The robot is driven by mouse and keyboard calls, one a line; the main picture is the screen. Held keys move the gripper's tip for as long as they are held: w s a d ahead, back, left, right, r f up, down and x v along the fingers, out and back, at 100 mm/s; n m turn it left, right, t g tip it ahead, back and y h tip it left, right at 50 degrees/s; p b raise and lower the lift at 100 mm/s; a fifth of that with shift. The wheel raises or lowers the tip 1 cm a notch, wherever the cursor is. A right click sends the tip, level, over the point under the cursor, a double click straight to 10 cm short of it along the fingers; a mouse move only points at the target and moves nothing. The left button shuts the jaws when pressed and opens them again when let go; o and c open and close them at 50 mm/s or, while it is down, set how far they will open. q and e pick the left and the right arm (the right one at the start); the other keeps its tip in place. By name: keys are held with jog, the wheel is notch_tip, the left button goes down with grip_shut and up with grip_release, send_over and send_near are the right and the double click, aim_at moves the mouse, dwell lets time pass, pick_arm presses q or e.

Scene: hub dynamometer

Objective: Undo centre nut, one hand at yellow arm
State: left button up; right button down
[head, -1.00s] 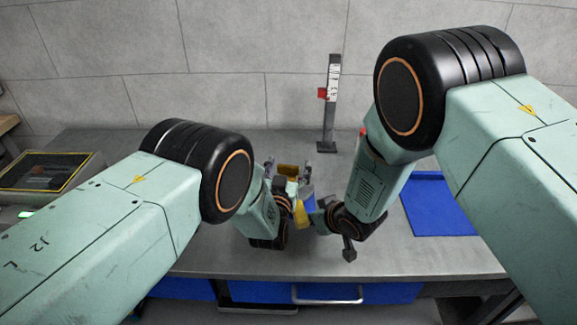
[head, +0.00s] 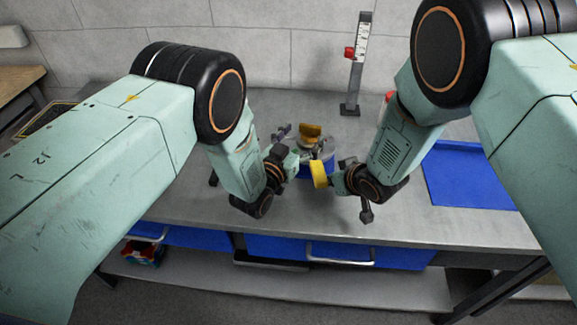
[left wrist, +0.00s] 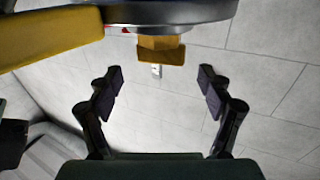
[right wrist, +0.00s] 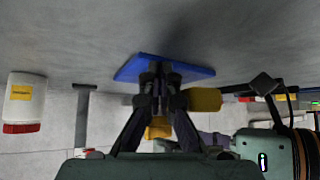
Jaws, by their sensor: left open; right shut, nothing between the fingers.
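The gold centre nut (head: 311,130) sits on top of the round grey hub (head: 325,155) at the middle of the bench. The yellow arm (head: 319,173) sticks out from the hub toward the front. My left gripper (head: 284,145) is open at the hub's left. In the left wrist view the nut (left wrist: 160,50) lies ahead, centred between the spread fingers (left wrist: 158,80) and not gripped; the yellow arm (left wrist: 50,35) is at upper left. My right gripper (head: 338,175) is shut and empty beside the yellow arm's right. The right wrist view shows its closed fingertips (right wrist: 158,75) near the yellow arm (right wrist: 205,99); contact is unclear.
A grey post (head: 356,65) with a red slider stands behind the hub. A blue mat (head: 470,175) lies at the right of the bench. A white bottle with a red cap (right wrist: 25,103) shows in the right wrist view. The front bench strip is clear.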

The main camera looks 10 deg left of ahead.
pick_arm(q)
jog(key=s+a+f+n+g+h, duration=0.1)
jog(key=s+a+n+h, duration=0.1)
jog(key=s+n, duration=0.7)
jog(key=n, duration=0.7)
jog(key=shift+s+a+h, duration=0.2)
jog(key=shift+s+h, duration=0.1)
jog(key=shift+s, duration=0.1)
dwell(0.3)
dwell(0.7)
